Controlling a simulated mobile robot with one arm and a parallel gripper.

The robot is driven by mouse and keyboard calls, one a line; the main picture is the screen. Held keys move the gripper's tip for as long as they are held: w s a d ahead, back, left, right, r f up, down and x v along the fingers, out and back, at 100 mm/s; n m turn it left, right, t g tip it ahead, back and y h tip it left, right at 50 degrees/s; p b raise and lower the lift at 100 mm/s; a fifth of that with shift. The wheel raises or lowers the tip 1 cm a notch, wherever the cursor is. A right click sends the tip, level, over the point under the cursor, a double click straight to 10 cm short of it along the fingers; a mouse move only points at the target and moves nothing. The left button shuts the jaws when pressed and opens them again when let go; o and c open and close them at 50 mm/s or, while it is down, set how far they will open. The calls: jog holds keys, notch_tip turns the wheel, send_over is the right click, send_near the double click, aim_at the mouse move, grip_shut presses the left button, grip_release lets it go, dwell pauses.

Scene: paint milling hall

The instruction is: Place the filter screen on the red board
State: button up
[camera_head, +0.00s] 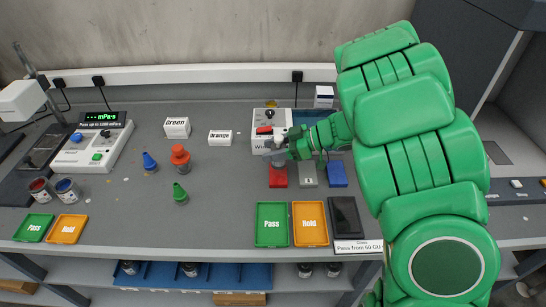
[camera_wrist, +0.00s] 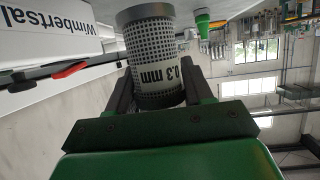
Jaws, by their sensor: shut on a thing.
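The filter screen (camera_wrist: 154,52) is a grey perforated metal cylinder with a white "0.3 mm" label, which appears upside down in the wrist view. My gripper (camera_wrist: 158,90) is shut on it, with a dark finger on each side. In the head view my gripper (camera_head: 291,148) is in front of the white machine, and the screen (camera_head: 279,157) shows small and partly hidden there. The red board (camera_head: 278,178) lies flat on the bench just below the screen in the picture. I cannot tell whether the screen touches it.
A grey board (camera_head: 307,176) and a blue board (camera_head: 337,174) lie right of the red one. The white machine (camera_head: 264,120) with a red lever stands close behind my gripper. Green (camera_head: 272,225) and orange (camera_head: 310,224) trays lie nearer the front. Coloured cones stand left.

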jog(key=shift+w+f, duration=0.25)
jog(key=shift+f, duration=1.55)
jog(key=shift+f, duration=0.1)
jog(key=o, duration=1.2)
jog(key=v, duration=1.2)
